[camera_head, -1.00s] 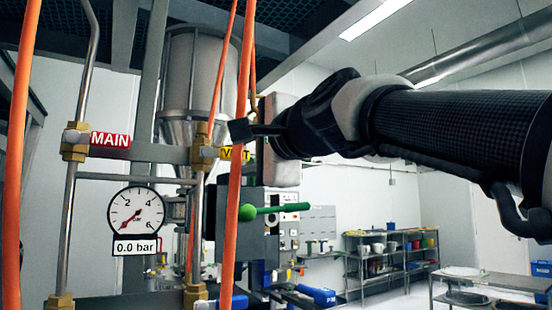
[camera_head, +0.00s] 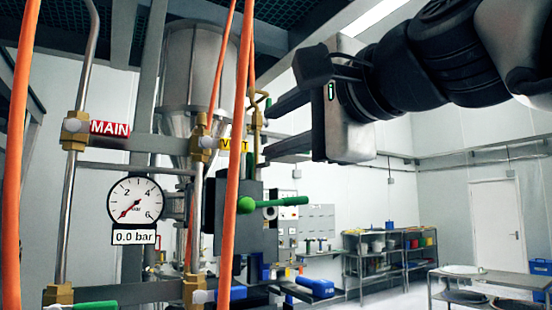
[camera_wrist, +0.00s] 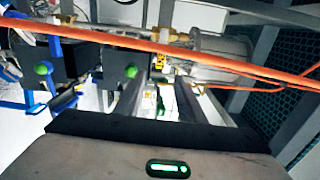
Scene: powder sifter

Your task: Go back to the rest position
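My gripper (camera_head: 268,129) is in the upper middle of the head view, held in the air at the end of my arm, which comes in from the upper right. Its two dark fingers point left and stand apart, with nothing visible between them. Their tips are close in the picture to the brass pipe fitting and the yellow label (camera_head: 233,145); I cannot tell the depth gap. In the wrist view the two fingers of my gripper (camera_wrist: 160,88) also stand apart over the pipework.
Orange hoses (camera_head: 236,170) hang in front of the pipe panel and cross the wrist view (camera_wrist: 150,42). A gauge (camera_head: 136,202) reads 0.0 bar. A green-knobbed handle (camera_head: 272,203) sticks out below my gripper. A steel hopper (camera_head: 195,75) stands behind; shelves (camera_head: 390,255) and a table (camera_head: 490,283) are lower right.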

